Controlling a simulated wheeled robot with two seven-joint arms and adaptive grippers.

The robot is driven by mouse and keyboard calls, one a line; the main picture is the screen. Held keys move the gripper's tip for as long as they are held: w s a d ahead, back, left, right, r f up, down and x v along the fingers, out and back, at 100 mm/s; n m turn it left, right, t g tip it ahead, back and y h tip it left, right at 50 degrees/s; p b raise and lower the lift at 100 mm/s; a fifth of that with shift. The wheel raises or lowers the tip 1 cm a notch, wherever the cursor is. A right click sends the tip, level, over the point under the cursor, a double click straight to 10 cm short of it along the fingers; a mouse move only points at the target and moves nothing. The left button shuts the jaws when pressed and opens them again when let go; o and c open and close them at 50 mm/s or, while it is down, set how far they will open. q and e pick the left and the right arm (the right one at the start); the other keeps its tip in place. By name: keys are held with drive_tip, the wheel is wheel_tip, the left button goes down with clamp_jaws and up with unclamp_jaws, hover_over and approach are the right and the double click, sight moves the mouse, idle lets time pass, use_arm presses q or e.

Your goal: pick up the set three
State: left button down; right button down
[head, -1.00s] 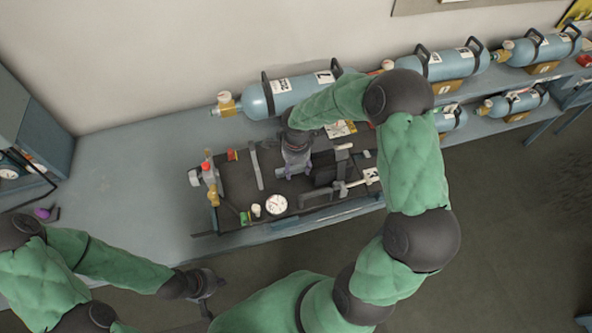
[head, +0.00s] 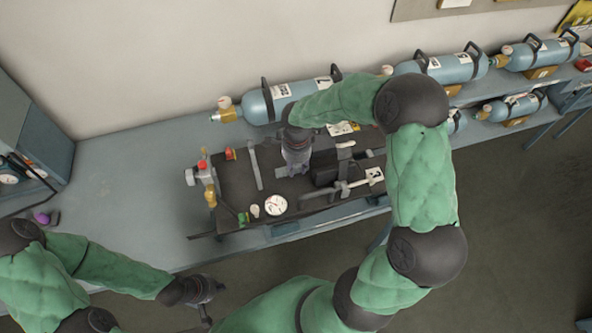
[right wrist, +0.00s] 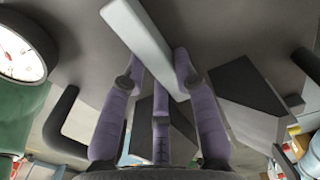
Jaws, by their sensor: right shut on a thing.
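My right gripper (head: 293,168) reaches down over the middle of a dark flat board (head: 232,180) that carries a white round gauge (head: 276,205), valves and fittings. In the right wrist view its purple fingers (right wrist: 158,68) close around a light grey bar (right wrist: 143,40).
The blue-grey table (head: 130,170) has clear room left of the board. More cylinders (head: 447,68) lie on the bench to the right. A grey cabinet (head: 35,130) stands at the left, and a purple knob (head: 42,217) lies near it. My right arm covers part of the bench.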

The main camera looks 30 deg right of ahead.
drive_tip(key=s+r, duration=0.1)
drive_tip(key=r, duration=0.1)
drive_tip(key=s+r, duration=0.1)
drive_tip(key=s, duration=0.1)
drive_tip(key=s+a+r, duration=0.1)
drive_tip(key=r, duration=0.1)
drive_tip(key=shift+s+r+p, duration=0.25)
drive_tip(key=shift+r+p, duration=0.05)
drive_tip(key=shift+r, duration=0.05)
drive_tip(key=s+r, duration=0.1)
drive_tip(key=s, duration=0.1)
drive_tip(key=s+a+r, duration=0.1)
drive_tip(key=s, duration=0.1)
drive_tip(key=s+r, duration=0.1)
drive_tip(key=s, duration=0.2)
drive_tip(key=shift+a, duration=0.4)
drive_tip(key=shift+s+a+r, duration=0.1)
drive_tip(key=shift+s+r, duration=0.05)
drive_tip(key=shift+s, duration=0.3)
drive_tip(key=shift+s+a+r, duration=0.1)
drive_tip(key=shift+s+r, duration=0.05)
drive_tip(key=shift+s, duration=0.25)
